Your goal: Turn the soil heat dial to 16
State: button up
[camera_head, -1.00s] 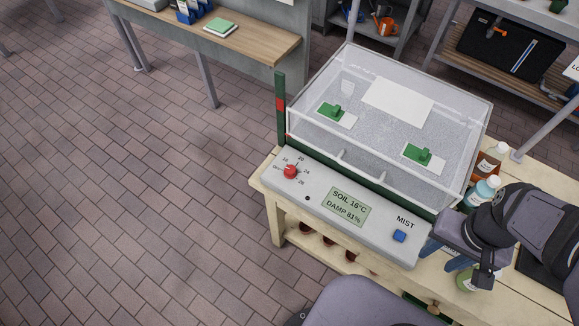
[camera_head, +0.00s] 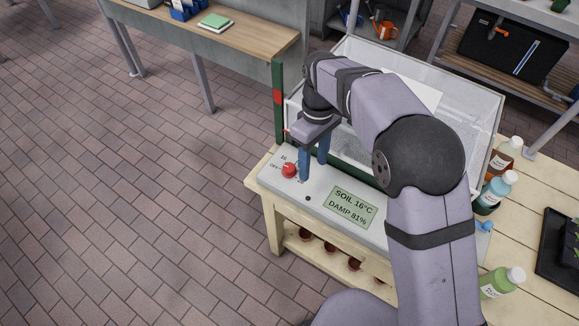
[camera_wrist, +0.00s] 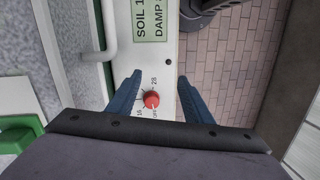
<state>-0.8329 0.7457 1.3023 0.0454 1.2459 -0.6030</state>
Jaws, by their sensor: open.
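The soil heat dial is a red knob (camera_head: 289,170) at the left end of the grey control panel (camera_head: 312,190). It also shows in the wrist view (camera_wrist: 151,99), with a white mark toward the OFF label. The display (camera_head: 350,207) reads SOIL 16°C and DAMP 81%. My gripper (camera_head: 313,172) is open and empty. It points down over the panel beside the dial. In the wrist view, its blue fingers (camera_wrist: 160,77) stand apart, with the dial between them in the picture. I cannot tell the exact height gap. Some scale numbers are hidden in the head view.
The clear propagator cover (camera_head: 469,119) stands behind the panel, with a handle (camera_wrist: 108,40) near my gripper. My arm hides the MIST button. Bottles (camera_head: 496,190) stand on the right of the bench (camera_head: 518,235). The floor to the left is clear.

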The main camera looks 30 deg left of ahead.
aim_at(289, 167)
jog(key=a+n, duration=0.1)
jog(key=a, duration=0.1)
jog(key=a+n, duration=0.1)
jog(key=a, duration=0.2)
jog(key=w+a+n+t+y, duration=0.1)
jog(key=a, duration=0.1)
jog(key=shift+a+f+n+b, duration=0.3)
jog(key=shift+a+b, duration=0.05)
jog(key=shift+a, duration=0.05)
jog(key=shift+s+d+f+p, duration=0.1)
jog(key=shift+f+p, duration=1)
jog(key=shift+f, duration=2.55)
jog(key=c, duration=1.1)
